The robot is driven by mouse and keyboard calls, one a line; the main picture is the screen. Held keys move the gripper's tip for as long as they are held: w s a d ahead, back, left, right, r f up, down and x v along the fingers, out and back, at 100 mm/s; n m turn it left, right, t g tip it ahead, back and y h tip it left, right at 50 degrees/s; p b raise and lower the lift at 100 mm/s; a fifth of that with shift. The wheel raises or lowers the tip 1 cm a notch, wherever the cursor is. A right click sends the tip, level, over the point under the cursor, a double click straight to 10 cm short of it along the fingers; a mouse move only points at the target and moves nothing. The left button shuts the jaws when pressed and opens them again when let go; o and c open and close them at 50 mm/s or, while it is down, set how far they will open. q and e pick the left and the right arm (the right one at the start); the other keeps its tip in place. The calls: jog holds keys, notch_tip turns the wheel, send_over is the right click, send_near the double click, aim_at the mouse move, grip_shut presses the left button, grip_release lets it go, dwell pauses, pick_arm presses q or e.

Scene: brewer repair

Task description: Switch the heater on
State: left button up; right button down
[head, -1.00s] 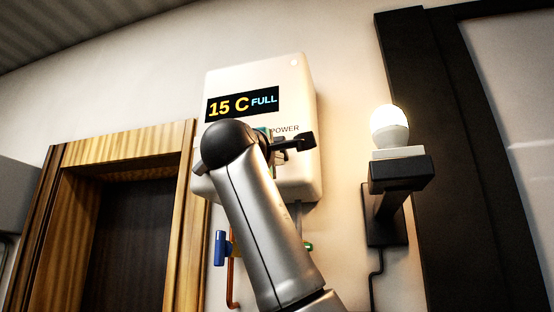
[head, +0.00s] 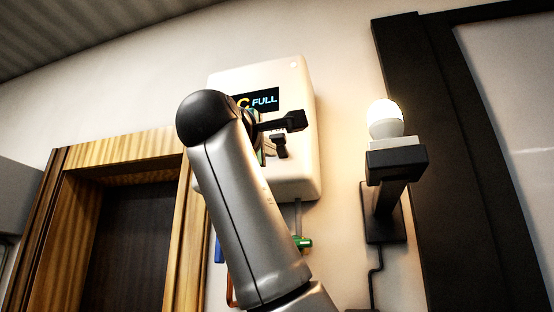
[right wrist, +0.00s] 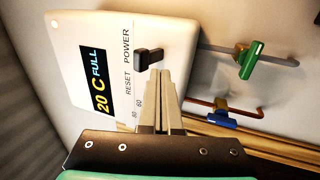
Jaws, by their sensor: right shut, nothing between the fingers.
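The heater is a white box (head: 300,175) on the wall with a dark display. In the right wrist view its display (right wrist: 93,82) reads "20 C FULL". The labels POWER, RESET, 60 and 80 show beside it. A black switch lever (right wrist: 148,58) sticks out by the word POWER; it also seems to show in the head view (head: 279,146). My right gripper (right wrist: 160,76) is shut and empty, its fingertips close to the lever. I cannot tell whether they touch. In the head view my arm hides part of the heater. My left gripper is not in view.
A green-handled valve (right wrist: 249,60) and a blue-handled valve (right wrist: 222,112) sit on pipes by the heater. A lit white bulb (head: 386,119) stands on a black wall bracket (head: 395,163) at right. A wooden door frame (head: 125,155) is at left.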

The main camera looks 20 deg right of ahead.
jog(key=s+a, duration=0.1)
jog(key=s, duration=0.1)
jog(key=s+a+b, duration=0.1)
jog(key=s, duration=0.1)
jog(key=shift+a, duration=0.35)
jog(key=shift+w, duration=0.1)
